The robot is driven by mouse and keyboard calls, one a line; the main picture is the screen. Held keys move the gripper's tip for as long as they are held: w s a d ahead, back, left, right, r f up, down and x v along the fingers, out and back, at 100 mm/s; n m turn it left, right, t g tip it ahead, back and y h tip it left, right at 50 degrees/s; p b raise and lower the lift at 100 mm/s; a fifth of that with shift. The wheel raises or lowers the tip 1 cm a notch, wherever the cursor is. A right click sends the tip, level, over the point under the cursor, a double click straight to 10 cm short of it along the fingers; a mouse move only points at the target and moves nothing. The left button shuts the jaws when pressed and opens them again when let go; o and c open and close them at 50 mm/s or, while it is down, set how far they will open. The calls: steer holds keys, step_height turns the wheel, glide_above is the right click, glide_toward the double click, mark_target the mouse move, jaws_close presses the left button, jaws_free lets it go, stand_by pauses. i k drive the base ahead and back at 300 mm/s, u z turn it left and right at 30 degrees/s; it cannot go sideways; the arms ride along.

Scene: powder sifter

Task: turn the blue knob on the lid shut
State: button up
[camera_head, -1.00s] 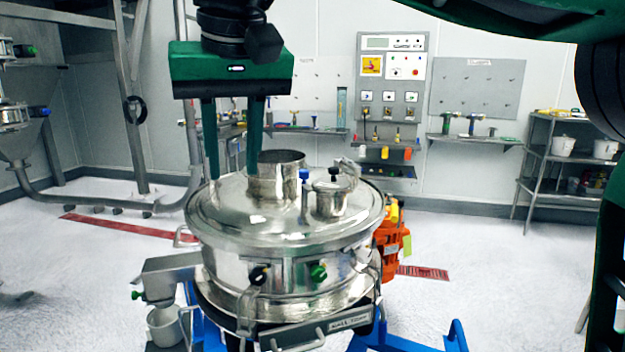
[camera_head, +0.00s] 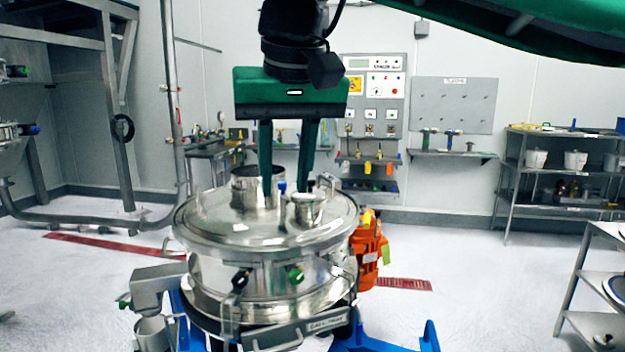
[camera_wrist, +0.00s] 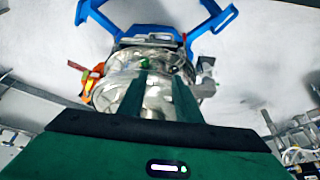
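The blue knob (camera_head: 282,187) stands up from the round steel lid (camera_head: 225,232), between the wide open neck and a smaller capped port. My gripper (camera_head: 285,188) is open and points down over the lid. Its two fingers are apart, and in the head view the knob shows between their lower ends. I cannot tell how far the fingertips are from the knob in depth. In the wrist view, my gripper (camera_wrist: 159,76) is open with the shiny steel sifter (camera_wrist: 158,98) behind and between the fingers. I cannot make out the blue knob there.
The steel neck (camera_head: 248,188) and the capped port (camera_head: 308,208) stand close to the knob. A green valve knob (camera_head: 295,274) is on the sifter's side. An orange motor (camera_head: 368,244) stands to the right. Open floor lies beyond.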

mark_target(283, 185)
steer(key=z, duration=0.15)
steer(key=i, duration=0.5)
steer(key=u, duration=0.85)
steer(key=i, duration=0.5)
steer(key=z, duration=0.75)
